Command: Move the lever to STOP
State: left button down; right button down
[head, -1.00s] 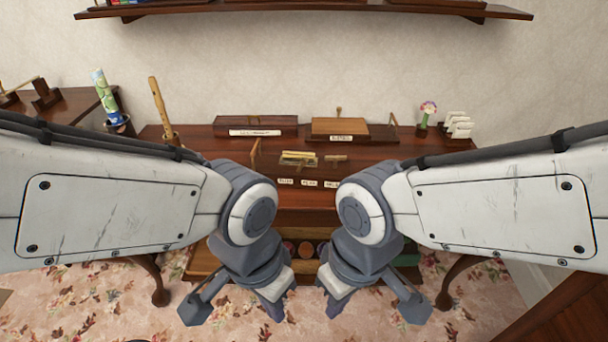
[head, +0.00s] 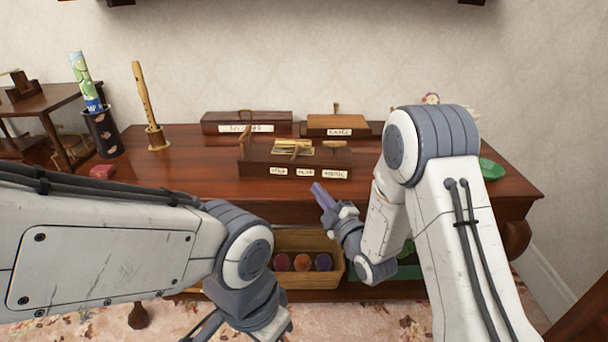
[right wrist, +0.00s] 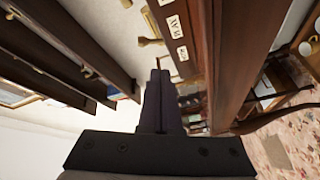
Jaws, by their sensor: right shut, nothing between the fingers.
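A dark wooden box (head: 258,169) with three small white labels on its front stands near the table's front edge, at the centre of the head view. The labels are too small to read surely. Pale, brass-like parts (head: 292,147) lie on its top, and a thin upright wooden piece stands at its left end. I cannot tell surely which part is the lever. The box (right wrist: 189,30) also shows in the right wrist view. My right gripper (head: 322,195) is shut and empty, in front of and below the box's right end, apart from it. My left gripper's fingers are not clearly visible.
Two wooden boxes (head: 247,116) (head: 338,122) stand behind. A recorder (head: 142,95) on a stand and a dark cup (head: 103,133) stand left. A green dish (head: 490,168) lies right. A basket (head: 295,243) with several coloured balls sits below the tabletop.

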aim_at(298, 152)
pick_arm(q)
jog(key=shift+f+b, duration=0.35)
jog(key=shift+f, duration=0.4)
pick_arm(e)
jog(key=shift+s+d+f+n+t+y, duration=0.15)
jog(key=shift+d+f+n+t, duration=0.1)
jog(key=shift+d+t, duration=0.3)
jog(key=shift+s+d+f+n+t+y, duration=0.1)
jog(key=shift+d+f+n+t+y, duration=0.1)
jog(key=shift+d+t, duration=0.3)
pick_arm(q)
jog(key=shift+r+p, duration=0.55)
pick_arm(e)
jog(key=x, duration=1.4)
jog(key=shift+f, duration=0.15)
pick_arm(q)
jog(key=shift+d, duration=0.15)
pick_arm(e)
jog(key=shift+a, duration=0.15)
